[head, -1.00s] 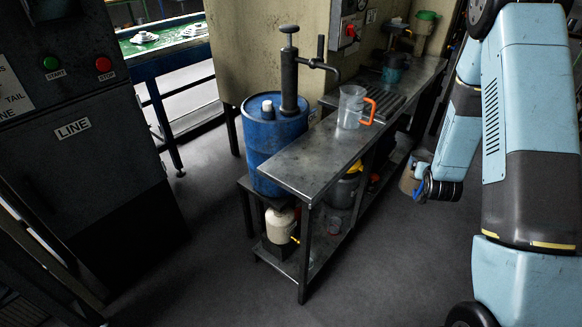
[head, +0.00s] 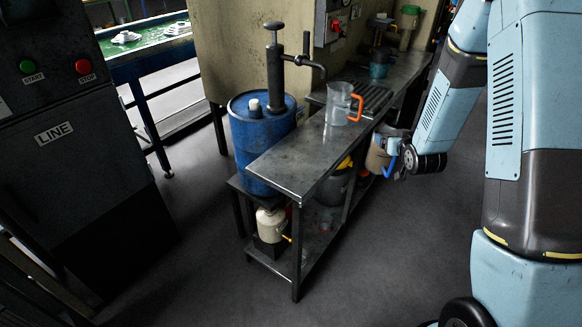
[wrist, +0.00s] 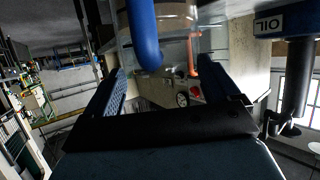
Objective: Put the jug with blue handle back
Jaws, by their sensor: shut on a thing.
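The jug with blue handle (head: 376,156) is a clear vessel with brownish contents, beside the right edge of the metal bench in the head view. Its blue handle (wrist: 144,36) runs down between my fingers in the wrist view. My gripper (head: 398,162) is shut on this handle and holds the jug off the floor, roughly upright. The fingers also show in the wrist view (wrist: 160,85). Whether the jug touches the bench edge I cannot tell. A second clear jug with an orange handle (head: 339,104) stands on the bench top.
The metal bench (head: 290,160) has a bare near end and a slotted drain grid (head: 362,96) behind the orange-handled jug. A blue drum (head: 258,140) with a hand pump stands left of it. A bucket and a white canister (head: 271,224) sit below. The floor at right is open.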

